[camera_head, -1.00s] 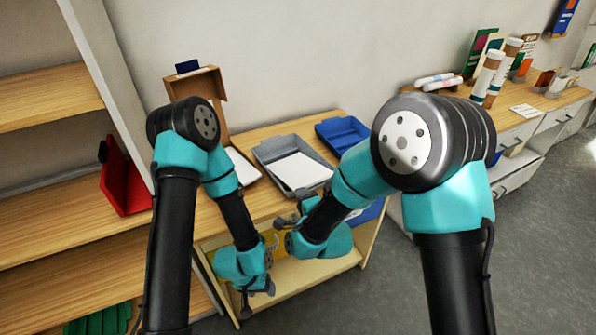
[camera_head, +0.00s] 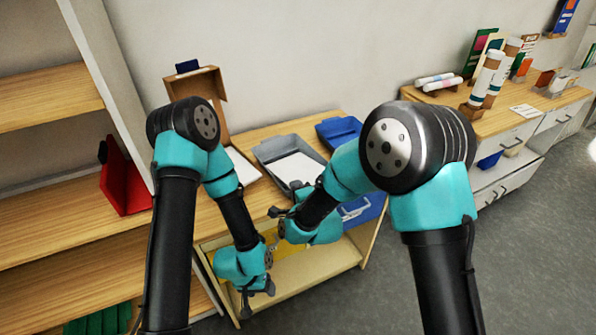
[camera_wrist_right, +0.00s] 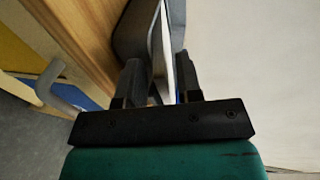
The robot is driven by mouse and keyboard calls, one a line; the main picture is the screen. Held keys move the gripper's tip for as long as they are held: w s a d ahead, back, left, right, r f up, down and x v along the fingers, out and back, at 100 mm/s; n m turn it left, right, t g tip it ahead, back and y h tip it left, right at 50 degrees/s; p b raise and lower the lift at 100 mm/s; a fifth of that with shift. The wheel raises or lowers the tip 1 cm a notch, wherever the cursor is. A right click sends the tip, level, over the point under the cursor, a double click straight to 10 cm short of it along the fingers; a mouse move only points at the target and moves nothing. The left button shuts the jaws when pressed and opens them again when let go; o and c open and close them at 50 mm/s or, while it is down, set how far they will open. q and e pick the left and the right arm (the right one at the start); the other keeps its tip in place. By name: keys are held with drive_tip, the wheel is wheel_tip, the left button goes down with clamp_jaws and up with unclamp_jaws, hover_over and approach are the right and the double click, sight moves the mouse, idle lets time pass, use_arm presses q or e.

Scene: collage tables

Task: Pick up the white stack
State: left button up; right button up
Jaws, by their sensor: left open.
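The white stack (camera_head: 296,168) lies in a grey tray (camera_head: 268,153) on the wooden table, partly hidden by my right arm. My right gripper (camera_head: 279,211) is at the tray's front edge. In the right wrist view its fingers (camera_wrist_right: 158,82) stand apart, with the white stack's thin edge (camera_wrist_right: 158,45) showing between and beyond them. I cannot tell whether they touch it. My left gripper (camera_head: 258,300) is open and empty, hanging low in front of the table, away from the stack.
A blue tray (camera_head: 338,130) stands right of the grey one. An open cardboard box (camera_head: 200,92) is at the back left. A shelf (camera_head: 60,210) with a red item (camera_head: 124,180) stands at left. A lower shelf (camera_head: 300,268) lies under the table.

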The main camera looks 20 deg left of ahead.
clamp_jaws()
drive_tip(key=shift+r, duration=0.1)
idle(0.3)
wheel_tip(320, 180, up, 10)
drive_tip(key=shift+f, duration=0.1)
idle(0.4)
idle(0.3)
drive_tip(key=shift+s+d+r, duration=0.15)
drive_tip(key=shift+d+r, duration=0.2)
drive_tip(key=shift+r, duration=0.3)
drive_tip(key=shift+s+d+r, duration=0.2)
drive_tip(key=shift+d+r, duration=0.15)
drive_tip(key=shift+r, duration=0.3)
drive_tip(key=shift+s+d+r, duration=0.15)
drive_tip(key=shift+d+r, duration=0.2)
drive_tip(key=shift+r, duration=0.3)
